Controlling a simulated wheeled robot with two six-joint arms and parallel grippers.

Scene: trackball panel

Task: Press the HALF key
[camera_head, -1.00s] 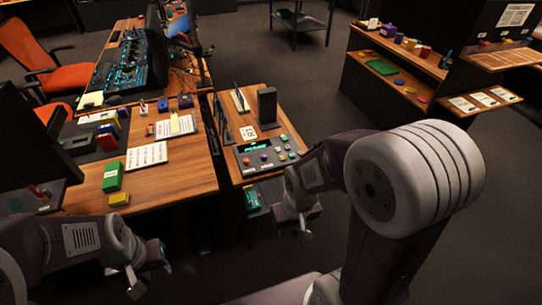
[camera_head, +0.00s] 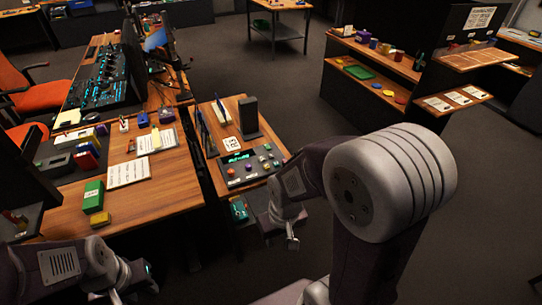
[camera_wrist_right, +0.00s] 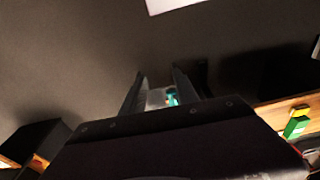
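A dark trackball panel (camera_head: 250,165) with a lit green display and several coloured keys lies on the small wooden table in the head view. Its key labels are too small to read, so I cannot tell which one is the HALF key. My right gripper (camera_head: 292,238) is in front of and below the panel, apart from it. In the right wrist view its two fingers (camera_wrist_right: 159,84) stand apart with a gap between them. A small pale and teal thing (camera_wrist_right: 170,97) shows beyond that gap. My left gripper (camera_head: 122,290) is low at the left, partly cut off by the picture's bottom edge.
A dark upright box (camera_head: 248,115) and a white card (camera_head: 232,143) stand behind the panel. A teal device (camera_head: 239,209) sits below the table's front. The left desk holds a green box (camera_head: 93,195) and a yellow block (camera_head: 100,219). Open floor lies to the right of the table.

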